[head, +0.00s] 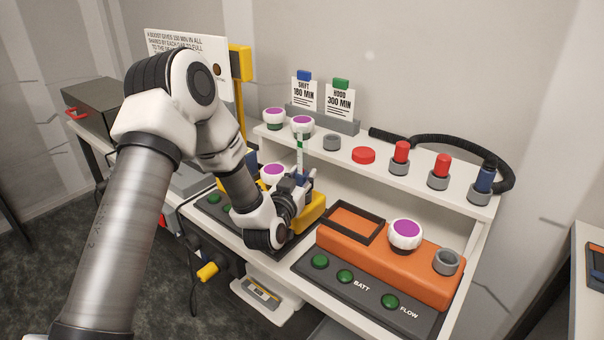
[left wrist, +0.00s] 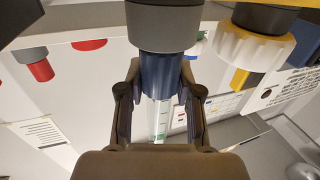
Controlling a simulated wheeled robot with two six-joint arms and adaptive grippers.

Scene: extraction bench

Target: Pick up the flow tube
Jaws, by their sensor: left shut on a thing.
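The flow tube (head: 300,155) is a slim clear tube with green marks, standing about upright above the yellow unit at the middle of the bench. In the left wrist view its blue end (left wrist: 163,76) lies between my fingers, with a grey ring (left wrist: 160,28) against it. I cannot tell whether the tube is still seated in that ring. My left gripper (head: 303,180) is shut on the blue end; its two fingers also show in the left wrist view (left wrist: 160,95). My right gripper is not in view.
An orange unit (head: 385,260) with a purple-topped knob (head: 405,233) and an empty grey socket (head: 447,261) stands to the right. The shelf (head: 385,178) behind holds knobs, red plugs, a blue plug (head: 484,180) and a black hose. Two label cards (head: 340,100) stand at the back.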

